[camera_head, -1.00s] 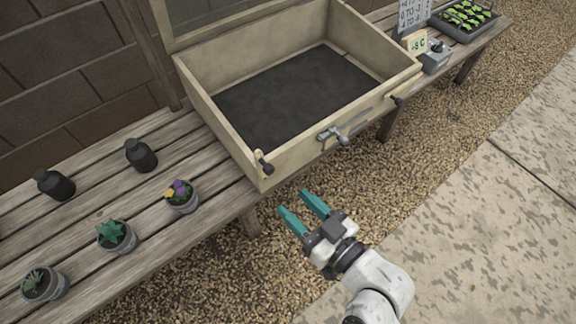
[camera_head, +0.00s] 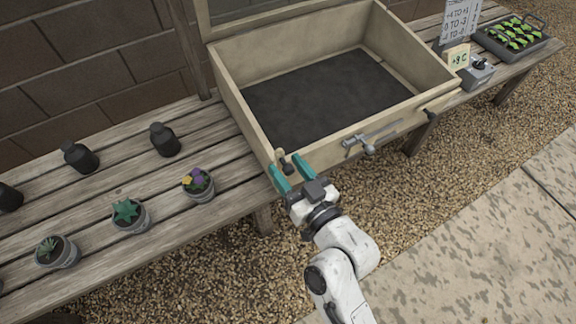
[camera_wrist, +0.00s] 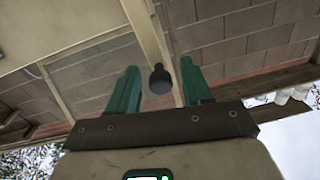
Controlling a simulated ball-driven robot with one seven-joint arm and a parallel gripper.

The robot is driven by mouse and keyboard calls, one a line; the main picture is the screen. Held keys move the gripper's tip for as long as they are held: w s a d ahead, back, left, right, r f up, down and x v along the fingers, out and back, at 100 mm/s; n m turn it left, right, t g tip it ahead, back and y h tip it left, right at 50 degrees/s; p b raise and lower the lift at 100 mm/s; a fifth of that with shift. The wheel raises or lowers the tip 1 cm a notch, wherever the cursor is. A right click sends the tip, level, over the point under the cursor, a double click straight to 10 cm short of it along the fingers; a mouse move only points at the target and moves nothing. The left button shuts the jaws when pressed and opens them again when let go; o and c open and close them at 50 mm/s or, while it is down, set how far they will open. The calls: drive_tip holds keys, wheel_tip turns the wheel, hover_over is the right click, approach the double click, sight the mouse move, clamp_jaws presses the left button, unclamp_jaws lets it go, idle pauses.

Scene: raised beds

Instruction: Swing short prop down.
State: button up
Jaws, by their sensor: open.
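The wooden cold frame (camera_head: 249,133) stands on the bench with its glazed lid (camera_head: 204,18) raised at the back. A small dark-knobbed lever (camera_head: 284,158) is on its front left corner, and a similar one (camera_head: 430,113) is on the front right. I cannot tell which part is the short prop. A grey metal latch (camera_head: 367,143) is on the front wall. My gripper (camera_head: 288,168) is open at the left lever, its teal fingers on either side of it. In the wrist view a dark round knob (camera_wrist: 160,80) shows between the open fingers; contact is not clear.
Potted plants (camera_head: 198,187) and dark bottles (camera_head: 165,140) stand on the bench (camera_head: 110,185) at left. A +8 C card (camera_head: 458,57), a grey device (camera_head: 477,72) and a seedling tray (camera_head: 513,38) are at right. Gravel and paving in front are clear.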

drive_tip(key=shift+w+a, duration=0.2)
drive_tip(key=shift+c, duration=0.5)
clamp_jaws()
